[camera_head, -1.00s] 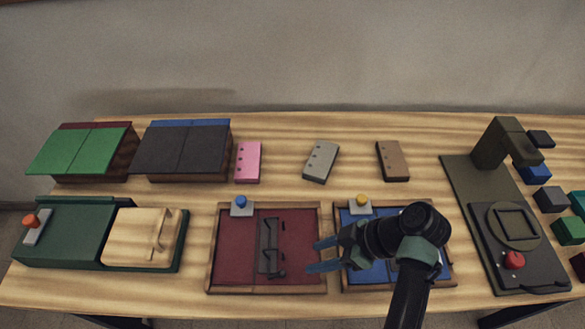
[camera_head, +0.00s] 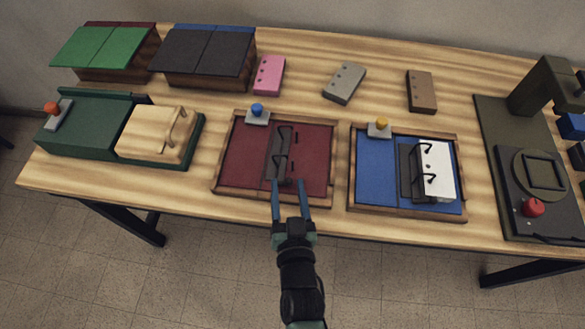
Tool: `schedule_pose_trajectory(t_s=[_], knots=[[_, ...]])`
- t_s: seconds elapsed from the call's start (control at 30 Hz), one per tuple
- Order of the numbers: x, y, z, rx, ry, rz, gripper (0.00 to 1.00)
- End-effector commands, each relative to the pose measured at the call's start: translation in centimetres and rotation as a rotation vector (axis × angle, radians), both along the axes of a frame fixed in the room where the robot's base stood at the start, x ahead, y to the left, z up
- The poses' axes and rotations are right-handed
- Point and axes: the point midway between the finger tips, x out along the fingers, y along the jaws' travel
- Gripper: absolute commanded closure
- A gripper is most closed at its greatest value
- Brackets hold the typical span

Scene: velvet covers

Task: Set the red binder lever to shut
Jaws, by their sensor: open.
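The red binder (camera_head: 308,158) lies open in a wooden frame at the front middle of the table. A dark metal strip with two black rings (camera_head: 279,150) runs down its middle. A small dark lever (camera_head: 287,181) sits at the near end of the strip. I cannot tell whether the rings are open or shut. My gripper (camera_head: 290,186) is open and empty, pointing away from me at the table's front edge. Its two blue fingers reach over the binder's near edge, one on each side of the lever in the picture. I cannot tell whether they touch it.
A blue binder (camera_head: 375,172) with white paper (camera_head: 437,172) on its rings lies to the right. A green box with a wooden lid (camera_head: 157,134) stands left. Pink (camera_head: 269,75), grey (camera_head: 344,83) and brown (camera_head: 421,92) blocks lie behind. A dark machine (camera_head: 530,175) stands far right.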

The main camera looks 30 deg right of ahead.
Motion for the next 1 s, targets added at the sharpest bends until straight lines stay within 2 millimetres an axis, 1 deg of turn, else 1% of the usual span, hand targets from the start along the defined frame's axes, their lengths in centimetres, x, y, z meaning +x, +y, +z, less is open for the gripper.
schedule_pose_trajectory(t_s=[0.03, 0.1, 0.2, 0.3, 0.4, 0.47, 0.57, 0.9, 1.0], knots=[[-1.5, 0.9, -1.3, 0.023, -0.028, -0.013, 0.46], [-3.4, 1.8, -1.9, 0.049, -0.079, -0.036, 0.46], [-5.7, 2.9, -2.3, 0.08, -0.144, -0.06, 0.46], [-7.1, 3.5, -2.3, 0.098, -0.187, -0.073, 0.46], [-7.6, 3.7, -2.2, 0.105, -0.209, -0.078, 0.46], [-7.3, 3.5, -2.1, 0.106, -0.213, -0.079, 0.46], [-6.2, 3.0, -2.0, 0.104, -0.214, -0.08, 0.46], [-0.2, 0.3, -1.9, 0.102, -0.213, -0.08, 0.46], [1.4, -0.4, -2.0, 0.103, -0.212, -0.081, 0.46]])
